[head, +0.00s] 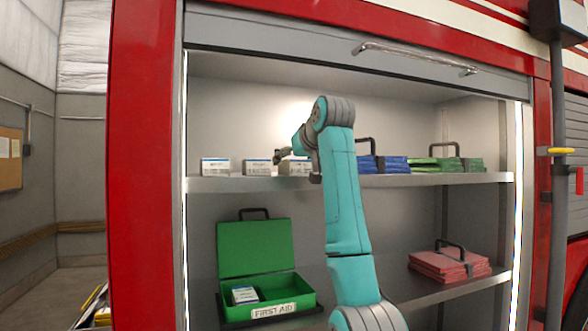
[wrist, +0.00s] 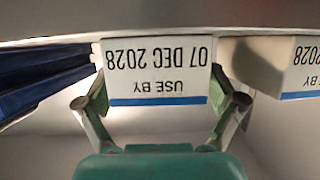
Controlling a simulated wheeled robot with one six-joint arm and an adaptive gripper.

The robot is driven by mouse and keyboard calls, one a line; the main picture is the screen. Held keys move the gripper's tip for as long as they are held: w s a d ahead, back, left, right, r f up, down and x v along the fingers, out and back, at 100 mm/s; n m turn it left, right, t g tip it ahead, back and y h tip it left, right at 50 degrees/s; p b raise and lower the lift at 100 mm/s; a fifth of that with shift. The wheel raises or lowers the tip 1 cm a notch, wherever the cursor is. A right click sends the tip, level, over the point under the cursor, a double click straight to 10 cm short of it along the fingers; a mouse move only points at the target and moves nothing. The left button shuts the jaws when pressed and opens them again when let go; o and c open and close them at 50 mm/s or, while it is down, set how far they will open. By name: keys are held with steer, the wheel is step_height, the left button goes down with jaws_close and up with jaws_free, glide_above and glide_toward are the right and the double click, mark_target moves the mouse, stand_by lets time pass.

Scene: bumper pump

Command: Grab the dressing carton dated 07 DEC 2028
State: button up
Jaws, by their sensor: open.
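The dressing carton (wrist: 157,72) is white with a blue stripe. Its label reads USE BY 07 DEC 2028, upside down in the wrist view. In the head view this carton (head: 294,169) is the rightmost on the upper shelf, partly hidden by my arm. My gripper (wrist: 161,100) is open, with one finger toward each side of the carton's front. It also shows in the head view (head: 283,155), in front of the upper shelf. I cannot tell whether the fingers touch the carton.
A neighbouring carton (wrist: 300,68), with 2028 readable, stands close on the right in the wrist view. Another carton (head: 216,167) stands farther left on the upper shelf (head: 400,180). Blue packs (head: 385,164) lie to the right. An open green first aid box (head: 255,250) is below.

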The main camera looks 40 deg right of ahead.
steer(key=c, duration=1.3)
steer(key=shift+r, duration=0.1)
